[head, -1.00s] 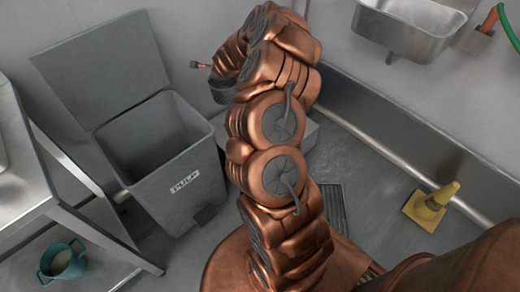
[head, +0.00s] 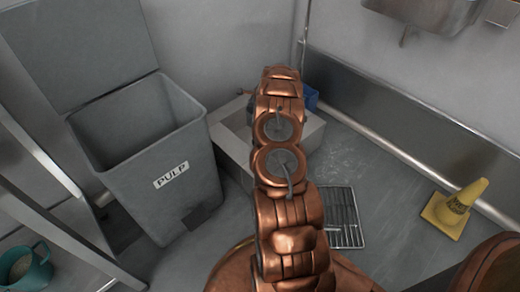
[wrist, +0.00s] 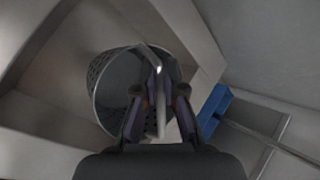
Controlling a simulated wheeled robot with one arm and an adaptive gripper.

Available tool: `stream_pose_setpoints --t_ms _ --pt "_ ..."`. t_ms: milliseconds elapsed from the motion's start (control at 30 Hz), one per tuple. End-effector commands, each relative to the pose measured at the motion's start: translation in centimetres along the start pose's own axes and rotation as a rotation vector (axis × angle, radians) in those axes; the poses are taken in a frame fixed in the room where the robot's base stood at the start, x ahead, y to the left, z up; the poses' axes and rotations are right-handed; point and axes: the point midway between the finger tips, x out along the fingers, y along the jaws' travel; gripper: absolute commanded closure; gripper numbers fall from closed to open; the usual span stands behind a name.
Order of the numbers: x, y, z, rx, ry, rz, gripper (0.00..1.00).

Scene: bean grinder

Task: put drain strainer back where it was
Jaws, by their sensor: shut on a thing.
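The drain strainer (wrist: 103,84) is a round grey basket with perforated walls and a bail handle, seen from above in the wrist view. My gripper (wrist: 157,88) is shut on its handle, and the basket hangs below the fingers. Under and around the basket is a pale, square-walled floor sink (head: 309,133), which stands behind my arm in the head view. I cannot tell whether the basket touches the sink bottom. In the head view my arm hides the gripper and most or all of the strainer.
A grey PULP bin (head: 160,185) with its lid raised stands left of the sink. A blue object (head: 309,98) with a long handle lies beside the sink's right side. A floor grate (head: 343,218) and a yellow cone (head: 455,208) are to the right. Steel shelving (head: 45,155) is far left.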

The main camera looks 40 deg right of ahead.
Motion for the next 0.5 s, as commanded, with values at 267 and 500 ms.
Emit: stream_pose_setpoints --t_ms 267,500 --pt "3.9 2.3 -2.6 -0.011 -0.010 0.022 1.00" --pt "5.9 3.9 -3.5 -0.012 -0.011 0.026 1.00"
